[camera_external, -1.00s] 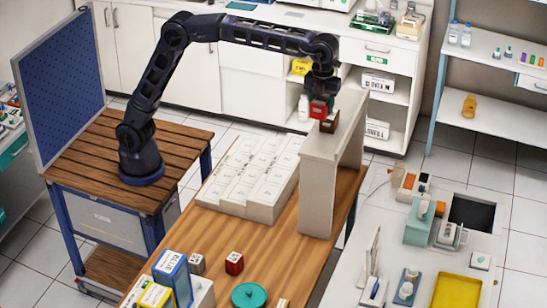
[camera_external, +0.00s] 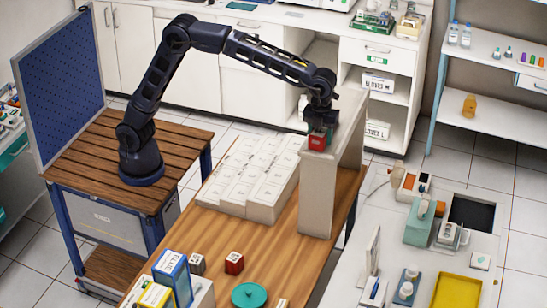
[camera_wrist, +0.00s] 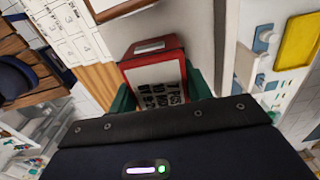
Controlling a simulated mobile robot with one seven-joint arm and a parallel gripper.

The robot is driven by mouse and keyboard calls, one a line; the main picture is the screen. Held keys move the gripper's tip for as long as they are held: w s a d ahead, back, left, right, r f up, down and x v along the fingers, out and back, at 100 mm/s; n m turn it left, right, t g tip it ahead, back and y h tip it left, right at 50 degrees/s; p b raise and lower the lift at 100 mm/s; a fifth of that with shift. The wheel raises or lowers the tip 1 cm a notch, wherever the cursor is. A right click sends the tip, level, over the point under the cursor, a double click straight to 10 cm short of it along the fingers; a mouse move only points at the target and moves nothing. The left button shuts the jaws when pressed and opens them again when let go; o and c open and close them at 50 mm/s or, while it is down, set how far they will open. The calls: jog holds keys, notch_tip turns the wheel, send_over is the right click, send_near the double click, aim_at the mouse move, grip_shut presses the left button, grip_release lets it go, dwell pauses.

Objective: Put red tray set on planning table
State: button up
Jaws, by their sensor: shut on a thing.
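The red tray set (camera_external: 317,141) is a small red box held in my gripper (camera_external: 319,124). It also shows in the wrist view (camera_wrist: 153,68), with a pale patterned face, between the green finger pads. My gripper is shut on it and points down. In the external view it overlaps the top left edge of the tall grey stand (camera_external: 318,195); I cannot tell whether it touches the stand. A wooden table (camera_external: 222,237) lies below, with pale labelled boxes (camera_external: 250,178) on it beside the stand.
Another small red box (camera_external: 234,262), a grey box (camera_external: 196,263) and a teal round thing (camera_external: 249,295) sit on the wooden table's near part. A blue box (camera_external: 172,277) stands at its left. A white counter (camera_external: 345,280) with a yellow tray (camera_external: 457,291) is at right.

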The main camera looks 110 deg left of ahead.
aim_at(320, 130)
jog(key=shift+f, duration=0.1)
jog(key=o, duration=1.1)
notch_tip(320, 130, up, 12)
jog(key=shift+r, duration=0.1)
jog(key=s+r+n+t, duration=0.25)
jog(key=s+n, duration=0.65)
jog(key=s, duration=1.7)
jog(key=s+f+n+t, duration=0.1)
jog(key=s+f+n, duration=0.3)
jog(key=s+f, duration=0.3)
jog(key=s+f+n+t, duration=0.1)
jog(key=s+f+n, duration=0.4)
jog(key=s, duration=1.3)
notch_tip(320, 130, down, 2)
jog(key=shift+s+d+f, duration=0.1)
jog(key=shift+s+d, duration=0.05)
